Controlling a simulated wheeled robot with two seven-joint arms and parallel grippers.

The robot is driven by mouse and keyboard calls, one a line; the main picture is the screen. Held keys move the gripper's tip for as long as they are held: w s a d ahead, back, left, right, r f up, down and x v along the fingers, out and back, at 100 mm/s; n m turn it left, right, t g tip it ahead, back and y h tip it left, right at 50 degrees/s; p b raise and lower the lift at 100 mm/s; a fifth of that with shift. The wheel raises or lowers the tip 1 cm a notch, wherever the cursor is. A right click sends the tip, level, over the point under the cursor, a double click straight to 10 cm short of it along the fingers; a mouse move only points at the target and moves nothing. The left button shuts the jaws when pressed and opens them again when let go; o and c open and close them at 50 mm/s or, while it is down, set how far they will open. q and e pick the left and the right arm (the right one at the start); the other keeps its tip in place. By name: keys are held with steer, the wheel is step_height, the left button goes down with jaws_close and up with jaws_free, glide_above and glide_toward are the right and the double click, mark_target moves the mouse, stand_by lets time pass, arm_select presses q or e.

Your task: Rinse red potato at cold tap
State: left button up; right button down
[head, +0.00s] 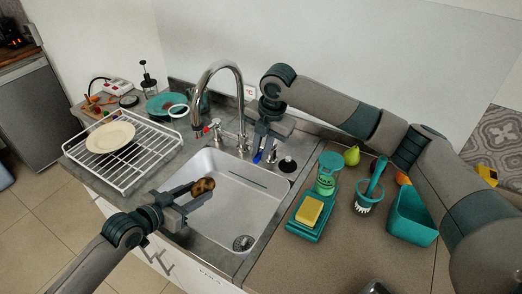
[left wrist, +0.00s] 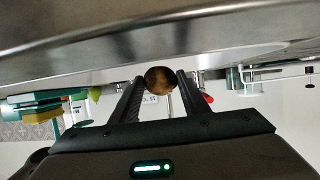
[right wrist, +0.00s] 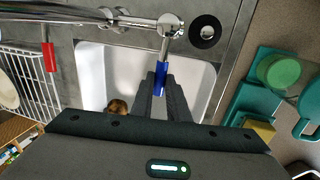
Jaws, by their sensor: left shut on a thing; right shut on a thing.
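The potato (head: 203,187), brown with dark patches, is held between the fingers of my left gripper (head: 197,193) over the left part of the sink (head: 245,208). It also shows in the left wrist view (left wrist: 159,79) and, partly hidden, in the right wrist view (right wrist: 118,106). The chrome tap (head: 240,85) arches over the sink, its spout end above the potato in the head view. My right gripper (head: 265,145) is shut on the blue tap handle (right wrist: 161,77) at the sink's back edge. The red tap handle (head: 206,130) is to its left. I see no water stream.
A white dish rack (head: 128,160) with a plate (head: 110,137) stands left of the sink. Right of it are a yellow sponge (head: 309,211) on a teal tray, a brush (head: 370,190), a green pear (head: 352,155) and a teal bin (head: 412,215).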

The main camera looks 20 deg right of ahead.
steer(key=n, duration=0.1)
steer(key=s+d+n, duration=0.1)
steer(key=shift+d+n, duration=0.25)
steer(key=shift+n, duration=0.15)
steer(key=c, duration=1.7)
jaws_free()
steer(key=shift+r, duration=0.1)
steer(key=r, duration=0.4)
steer(key=s+d+r, duration=0.1)
steer(key=r, duration=0.2)
steer(key=d+r, duration=0.1)
steer(key=r, duration=0.3)
steer(key=shift+s+r, duration=0.15)
steer(key=shift+r, duration=0.15)
